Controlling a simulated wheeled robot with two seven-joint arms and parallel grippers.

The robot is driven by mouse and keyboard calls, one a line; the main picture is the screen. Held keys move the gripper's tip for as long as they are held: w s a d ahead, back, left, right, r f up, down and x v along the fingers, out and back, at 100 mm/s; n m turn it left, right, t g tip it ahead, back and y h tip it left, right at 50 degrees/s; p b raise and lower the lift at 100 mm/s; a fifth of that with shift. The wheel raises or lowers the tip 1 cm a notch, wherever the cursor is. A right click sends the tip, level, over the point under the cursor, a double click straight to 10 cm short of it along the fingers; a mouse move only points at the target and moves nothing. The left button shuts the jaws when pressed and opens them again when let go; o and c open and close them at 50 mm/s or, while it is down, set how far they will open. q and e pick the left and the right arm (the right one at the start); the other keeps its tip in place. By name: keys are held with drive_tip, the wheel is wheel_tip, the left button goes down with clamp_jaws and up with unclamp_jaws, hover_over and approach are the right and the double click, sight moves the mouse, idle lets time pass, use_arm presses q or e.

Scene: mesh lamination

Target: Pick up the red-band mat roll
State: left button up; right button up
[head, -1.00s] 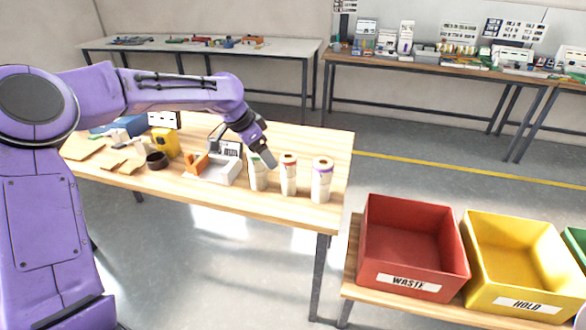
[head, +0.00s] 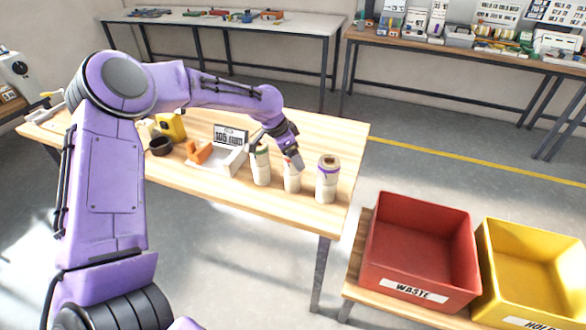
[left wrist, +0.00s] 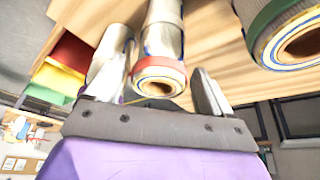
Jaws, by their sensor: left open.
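Three pale mat rolls stand upright in a row near the right end of the wooden table (head: 225,192). The red-band mat roll (head: 292,181) is the middle one; its top is mostly hidden by my left gripper (head: 296,161). The green-band roll (head: 261,172) is on its left and the purple-band roll (head: 327,182) on its right. In the left wrist view, the red-band roll (left wrist: 161,72) is end-on between the two open fingers, with gaps beside it. The green-band roll (left wrist: 290,38) lies outside the right finger. My right gripper is not in view.
A white box with a display (head: 228,145), an orange holder (head: 199,152), a black ring (head: 161,146) and a yellow device (head: 171,126) stand left of the rolls. A red WASTE bin (head: 422,245) and a yellow bin (head: 530,270) are right of the table.

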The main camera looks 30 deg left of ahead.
use_arm(q)
drive_tip(key=shift+x, duration=0.85)
drive_tip(key=shift+r, duration=0.1)
drive_tip(key=c, duration=1.5)
